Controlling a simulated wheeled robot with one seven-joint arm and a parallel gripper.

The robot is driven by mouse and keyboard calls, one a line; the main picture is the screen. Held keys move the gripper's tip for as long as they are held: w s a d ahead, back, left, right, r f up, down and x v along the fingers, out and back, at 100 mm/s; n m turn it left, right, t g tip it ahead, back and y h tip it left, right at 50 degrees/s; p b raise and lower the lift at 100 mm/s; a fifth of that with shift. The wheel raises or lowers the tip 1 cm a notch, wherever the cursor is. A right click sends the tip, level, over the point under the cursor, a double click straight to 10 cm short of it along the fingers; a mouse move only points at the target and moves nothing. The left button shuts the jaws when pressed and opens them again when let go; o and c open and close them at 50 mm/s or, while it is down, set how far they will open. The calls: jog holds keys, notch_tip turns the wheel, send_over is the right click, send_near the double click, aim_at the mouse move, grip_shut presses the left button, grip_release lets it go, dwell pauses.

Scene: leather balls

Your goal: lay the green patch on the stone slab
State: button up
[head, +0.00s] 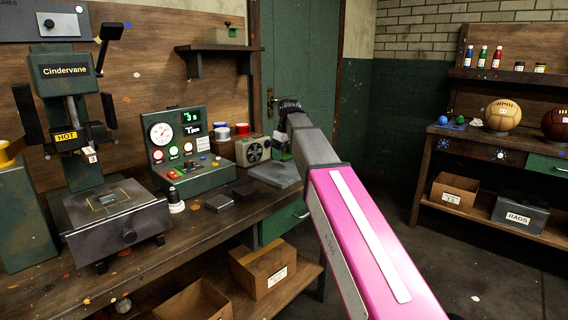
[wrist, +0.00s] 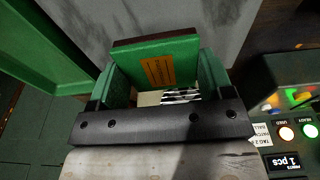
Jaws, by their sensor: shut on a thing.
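My gripper (head: 281,148) is at the far end of my arm, over the back of the workbench. In the wrist view my gripper (wrist: 160,82) is shut on a green piece with an orange mark and a dark brown edge, which looks like the green patch (wrist: 183,68). Its far side is hidden. The grey stone slab (head: 270,174) lies on the bench just below my gripper; it also shows behind the held piece in the wrist view (wrist: 228,25). I cannot tell whether the patch touches the slab.
A control box (head: 190,150) with a gauge and lamps stands left of the slab, with a small radio (head: 253,151) between. A heat press (head: 95,150) stands at the left. Small dark blocks (head: 219,203) lie in front. A shelf with balls (head: 503,115) is at the right.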

aim_at(285, 155)
jog(key=shift+f, duration=2)
jog(key=o, duration=0.9)
jog(key=shift+f, duration=0.1)
jog(key=r, duration=0.4)
jog(key=s+d+r, duration=0.1)
jog(key=r, duration=0.7)
jog(key=shift+s+d, duration=0.15)
